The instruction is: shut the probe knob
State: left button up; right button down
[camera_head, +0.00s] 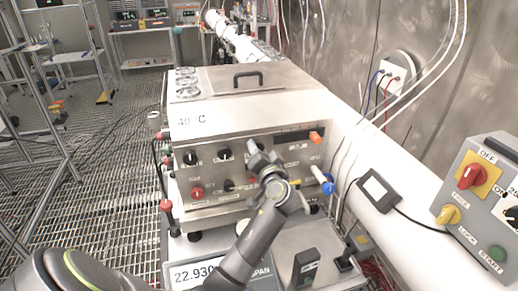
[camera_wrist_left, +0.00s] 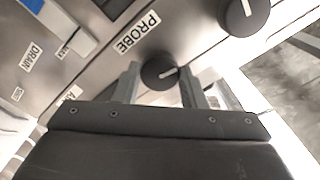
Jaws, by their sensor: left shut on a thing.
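The probe knob (camera_wrist_left: 158,74) is a round black knob with a white pointer line. It sits beside the PROBE label (camera_wrist_left: 138,33) in the left wrist view, and its line slants up to the right in that picture. My left gripper (camera_wrist_left: 161,82) has one finger on each side of the knob and is shut on it. In the head view my left gripper (camera_head: 257,150) reaches the front panel of the steel bath (camera_head: 240,205) and hides the knob there. My right gripper is not in view.
Another black knob (camera_wrist_left: 245,16) sits near in the wrist view. Blue-ended drain handle (camera_head: 325,184) and orange part (camera_head: 315,137) stick out at the panel's right. A scale display (camera_head: 195,273) and a black block (camera_head: 305,268) are below. A switch box (camera_head: 485,200) stands right.

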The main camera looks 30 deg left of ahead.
pick_arm(q)
jog(key=shift+m+p, duration=4.15)
jog(key=shift+m, duration=3.65)
jog(key=o, duration=1)
